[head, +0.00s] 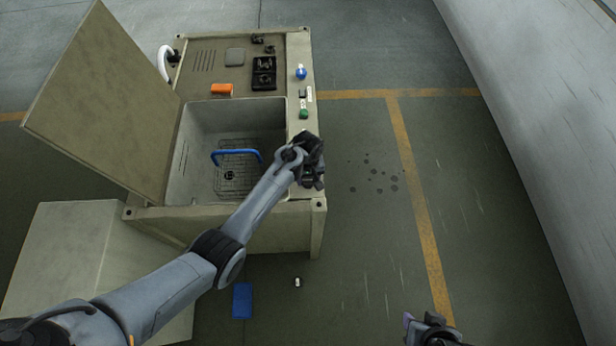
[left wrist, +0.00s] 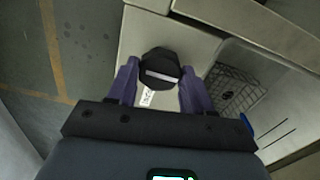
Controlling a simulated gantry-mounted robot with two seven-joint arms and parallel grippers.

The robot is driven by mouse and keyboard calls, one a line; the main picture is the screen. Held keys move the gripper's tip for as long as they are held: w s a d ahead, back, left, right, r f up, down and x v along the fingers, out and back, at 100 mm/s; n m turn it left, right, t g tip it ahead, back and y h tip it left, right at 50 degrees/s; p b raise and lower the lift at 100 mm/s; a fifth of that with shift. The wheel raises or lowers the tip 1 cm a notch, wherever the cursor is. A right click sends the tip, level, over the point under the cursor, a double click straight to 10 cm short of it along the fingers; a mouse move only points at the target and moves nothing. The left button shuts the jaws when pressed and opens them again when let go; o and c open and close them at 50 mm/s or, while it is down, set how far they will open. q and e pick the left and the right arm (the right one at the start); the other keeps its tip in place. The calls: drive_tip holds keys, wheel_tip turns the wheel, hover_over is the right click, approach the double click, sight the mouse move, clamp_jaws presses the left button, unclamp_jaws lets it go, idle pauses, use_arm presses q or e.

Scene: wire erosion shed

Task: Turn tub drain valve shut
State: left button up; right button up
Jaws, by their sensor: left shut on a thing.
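The drain valve knob (left wrist: 160,66) is black, many-sided and has a white line across its face, lying crosswise in the left wrist view. It sits on the pale ledge beside the tub. My left gripper (left wrist: 158,84) has a purple finger on each side of the knob and is shut on it. In the head view my left gripper (head: 312,168) is over the ledge and hides the knob. The tub (head: 200,130) is open and has a wire basket (head: 236,180) with a blue handle. My right gripper (head: 430,328) shows only partly at the bottom edge, low and apart.
The raised lid (head: 105,85) stands at the tub's left. A blue knob (head: 301,73) and a green button (head: 303,114) are farther along the ledge. An orange block (head: 221,89) lies behind the tub. A blue box (head: 242,300) is on the floor. Floor to the right is clear.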

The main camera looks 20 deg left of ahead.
use_arm(q)
drive_tip(key=m+p, duration=0.2)
drive_tip(key=m, duration=0.1)
drive_tip(key=shift+r, duration=0.15)
drive_tip(key=m+p, duration=0.2)
drive_tip(key=m, duration=0.2)
drive_tip(key=shift+m, duration=0.4)
drive_tip(key=m, duration=0.2)
drive_tip(key=shift+m, duration=0.3)
drive_tip(key=m, duration=0.2)
drive_tip(key=shift+m+p, duration=0.3)
drive_tip(key=shift+m, duration=0.1)
drive_tip(key=m, duration=0.3)
drive_tip(key=shift+m, duration=0.7)
drive_tip(key=o, duration=1)
drive_tip(key=shift+o, duration=0.2)
